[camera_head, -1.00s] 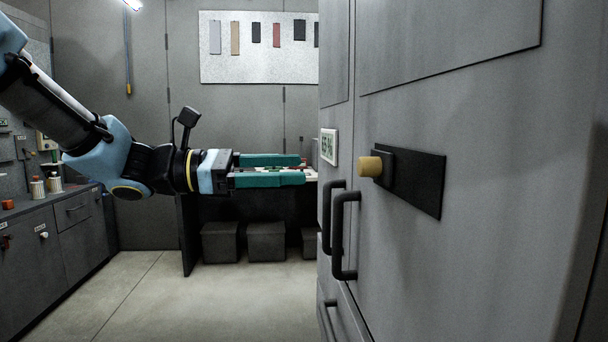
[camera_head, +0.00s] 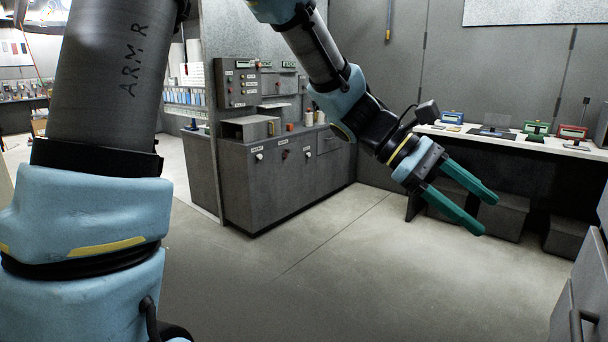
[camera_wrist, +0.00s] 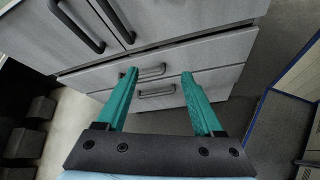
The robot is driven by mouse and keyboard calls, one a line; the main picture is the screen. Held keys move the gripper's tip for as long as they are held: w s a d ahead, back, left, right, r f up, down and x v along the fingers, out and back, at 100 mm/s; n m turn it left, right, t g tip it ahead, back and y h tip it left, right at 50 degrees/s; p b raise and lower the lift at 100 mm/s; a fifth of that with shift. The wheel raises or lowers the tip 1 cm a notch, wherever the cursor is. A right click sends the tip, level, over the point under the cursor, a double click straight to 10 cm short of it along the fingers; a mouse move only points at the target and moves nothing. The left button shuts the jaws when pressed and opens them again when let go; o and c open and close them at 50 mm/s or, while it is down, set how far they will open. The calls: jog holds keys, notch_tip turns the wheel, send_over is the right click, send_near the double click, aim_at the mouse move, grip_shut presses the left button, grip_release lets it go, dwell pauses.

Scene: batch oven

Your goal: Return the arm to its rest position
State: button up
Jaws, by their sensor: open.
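My gripper (camera_head: 488,215) has two long green fingers. They stand apart with nothing between them, pointing down and to the right in the head view. The gripper hangs in the air over open floor, in front of the workbench at the back. The wrist view also shows my gripper (camera_wrist: 158,75) open, its fingers pointing towards grey drawers (camera_wrist: 165,75) with dark bar handles. I cannot tell the distance to them. My arm is bent, its upper part filling the left of the head view.
A grey cabinet (camera_head: 285,185) with a control panel stands at the left back. A workbench (camera_head: 520,142) with several coloured devices runs along the back wall, grey bins (camera_head: 500,215) beneath. A grey drawer unit (camera_head: 585,270) is at the right edge. The floor (camera_head: 330,280) between is clear.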

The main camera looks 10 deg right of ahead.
jog(key=w+a+f+m+t+y, duration=0.1)
jog(key=w+a+f+t, duration=0.1)
jog(key=w+a+f, duration=0.35)
jog(key=w+a+f+t+y, duration=0.2)
jog(key=a, duration=0.6)
jog(key=w+a+f+m+t+y, duration=0.1)
jog(key=w+a+f+t, duration=0.1)
jog(key=w+a+f, duration=0.3)
jog(key=w+a+f+m+t+y, duration=0.1)
jog(key=a+t+y, duration=0.1)
jog(key=a, duration=0.9)
jog(key=w+a+f+m+t+y, duration=0.1)
jog(key=w+a+m+t+y, duration=0.1)
jog(key=a, duration=0.9)
jog(key=shift+w+a, duration=0.3)
jog(key=shift+a, duration=0.05)
